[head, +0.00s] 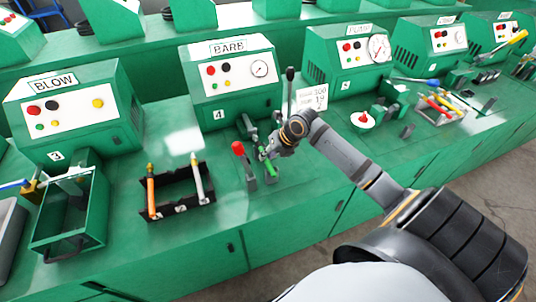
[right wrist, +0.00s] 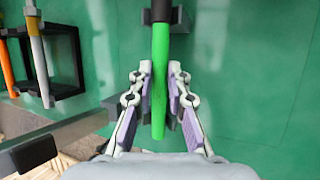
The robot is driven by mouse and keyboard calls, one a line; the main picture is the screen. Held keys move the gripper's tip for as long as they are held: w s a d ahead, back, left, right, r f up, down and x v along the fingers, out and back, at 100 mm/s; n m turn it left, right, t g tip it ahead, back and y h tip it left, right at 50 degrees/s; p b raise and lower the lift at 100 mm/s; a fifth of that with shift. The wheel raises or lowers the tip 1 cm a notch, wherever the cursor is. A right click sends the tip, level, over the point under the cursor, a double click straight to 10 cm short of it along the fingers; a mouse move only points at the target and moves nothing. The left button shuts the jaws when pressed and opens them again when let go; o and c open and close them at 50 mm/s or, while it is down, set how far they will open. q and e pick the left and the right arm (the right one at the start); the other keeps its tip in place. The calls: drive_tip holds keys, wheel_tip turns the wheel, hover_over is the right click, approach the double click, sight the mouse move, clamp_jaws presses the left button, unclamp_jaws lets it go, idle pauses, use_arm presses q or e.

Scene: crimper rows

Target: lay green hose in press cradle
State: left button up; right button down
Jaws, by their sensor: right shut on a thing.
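The green hose (head: 267,166) is in front of the BARB machine (head: 232,80). My right gripper (right wrist: 160,88) is shut on it, with purple pads on both sides, and the hose (right wrist: 160,60) runs straight up the right wrist view. Its far part is black and lies at a dark grey block (right wrist: 181,18), which looks like part of the press cradle; I cannot tell whether it is seated. In the head view, my right gripper (head: 272,152) partly hides the hose and cradle. My left gripper is not in view.
A red-handled lever (head: 238,148) stands left of the hose, and a black-knobbed lever (head: 290,75) behind it. A black rack (head: 182,209) with an orange and a grey hose stands further left. A card (head: 312,97) stands at right. Green bench is clear between rack and BLOW machine (head: 70,105).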

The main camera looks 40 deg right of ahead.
drive_tip(key=c, duration=1.2)
unclamp_jaws()
drive_tip(key=v, duration=0.7)
drive_tip(key=shift+r, duration=0.25)
drive_tip(key=shift+s, duration=0.1)
